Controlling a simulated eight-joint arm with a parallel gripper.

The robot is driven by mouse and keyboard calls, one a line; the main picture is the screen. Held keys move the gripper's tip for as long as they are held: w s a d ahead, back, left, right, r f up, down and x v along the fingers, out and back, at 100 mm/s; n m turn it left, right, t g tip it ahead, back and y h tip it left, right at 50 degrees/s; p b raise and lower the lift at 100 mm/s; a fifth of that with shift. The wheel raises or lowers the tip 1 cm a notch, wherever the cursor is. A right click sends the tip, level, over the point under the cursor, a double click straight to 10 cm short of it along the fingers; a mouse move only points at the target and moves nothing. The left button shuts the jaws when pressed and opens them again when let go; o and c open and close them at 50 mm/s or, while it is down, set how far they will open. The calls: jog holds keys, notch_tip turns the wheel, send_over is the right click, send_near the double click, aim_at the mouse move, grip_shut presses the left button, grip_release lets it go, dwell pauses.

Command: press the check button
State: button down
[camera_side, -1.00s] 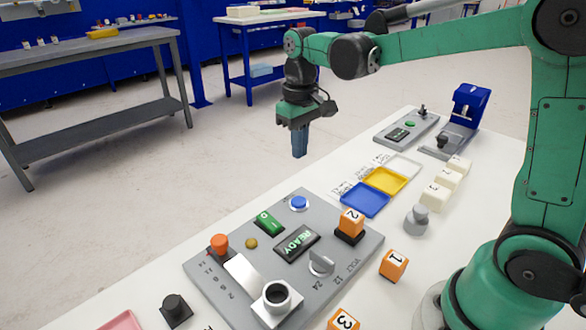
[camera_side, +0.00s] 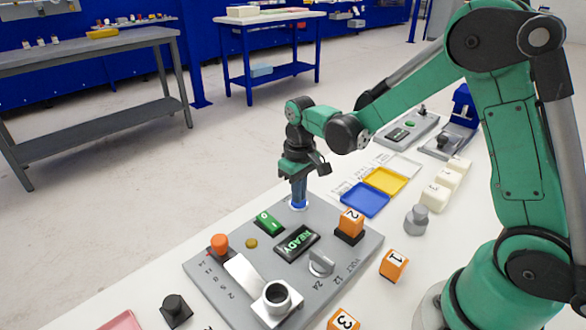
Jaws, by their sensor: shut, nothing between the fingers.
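The check button is a round blue button in a pale ring (camera_side: 299,206) near the back edge of the grey control panel (camera_side: 215,285). My gripper (camera_side: 299,203) is shut and empty, pointing straight down over this button. Its blue fingertips hide most of the button, and I cannot tell whether they touch it or how far it is pressed. The panel's display (camera_side: 297,242) reads READY in green.
On the panel are a green switch (camera_side: 268,223), an orange knob (camera_side: 219,244), an orange cube marked 2 (camera_side: 350,222) and a grey dial (camera_side: 321,263). Blue (camera_side: 364,200) and yellow (camera_side: 386,181) trays lie behind, to the right. Cube 1 (camera_side: 393,265) sits right of the panel.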

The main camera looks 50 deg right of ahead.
jog(key=shift+f, duration=0.1)
jog(key=shift+f, duration=0.85)
notch_tip(320, 180, up, 14)
jog(key=shift+r, duration=0.25)
dwell(0.4)
jog(key=s+a+f+t, duration=0.2)
jog(key=s+a+t, duration=0.1)
jog(key=s+t, duration=0.4)
jog(key=shift+s, duration=0.85)
